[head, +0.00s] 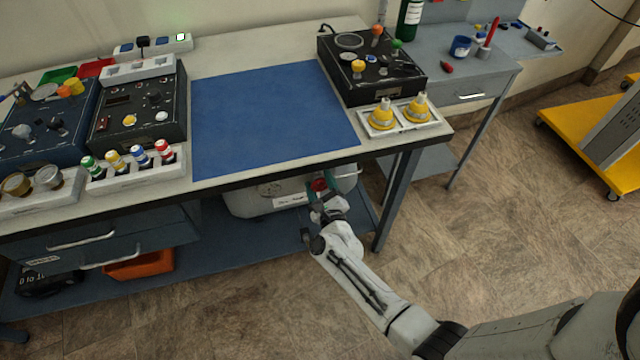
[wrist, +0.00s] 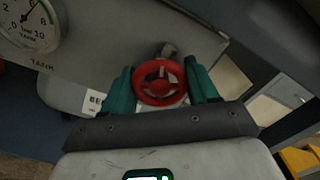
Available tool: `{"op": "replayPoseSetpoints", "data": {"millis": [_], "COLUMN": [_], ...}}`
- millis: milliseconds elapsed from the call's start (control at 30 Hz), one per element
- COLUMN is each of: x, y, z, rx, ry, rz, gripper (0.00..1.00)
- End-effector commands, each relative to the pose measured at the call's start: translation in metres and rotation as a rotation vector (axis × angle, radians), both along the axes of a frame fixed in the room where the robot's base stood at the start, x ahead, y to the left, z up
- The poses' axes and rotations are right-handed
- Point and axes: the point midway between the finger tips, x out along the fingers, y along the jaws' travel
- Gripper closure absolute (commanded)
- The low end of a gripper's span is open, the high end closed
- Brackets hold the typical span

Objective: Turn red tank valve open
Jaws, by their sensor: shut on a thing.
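The red tank valve (wrist: 159,82) is a small round handwheel with spokes, seen near the middle of the wrist view. In the head view the red valve (head: 319,184) shows under the table's front edge, partly hidden by my gripper. My gripper (wrist: 161,88) has a green finger on each side of the wheel and is shut on it. In the head view my gripper (head: 325,190) reaches under the tabletop. The light grey tank (head: 250,205) lies on the lower shelf behind it. A round gauge (wrist: 28,25) marked TANK shows at the upper left of the wrist view.
The table edge (head: 230,179) runs just above my gripper, and a table leg (head: 398,205) stands to its right. An orange bin (head: 138,266) sits on the lower shelf (head: 215,262). A yellow cart (head: 590,150) stands far right. Floor between is clear.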

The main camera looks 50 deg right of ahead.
Motion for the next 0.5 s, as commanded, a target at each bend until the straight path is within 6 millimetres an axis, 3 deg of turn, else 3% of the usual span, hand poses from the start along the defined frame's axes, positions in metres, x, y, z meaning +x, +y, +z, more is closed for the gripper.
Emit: {"op": "replayPoseSetpoints", "data": {"millis": [500], "x": [0.0016], "y": [0.0016], "z": [0.0015], "rx": [-0.408], "ry": [0.273], "rz": [0.003], "gripper": [0.72]}}
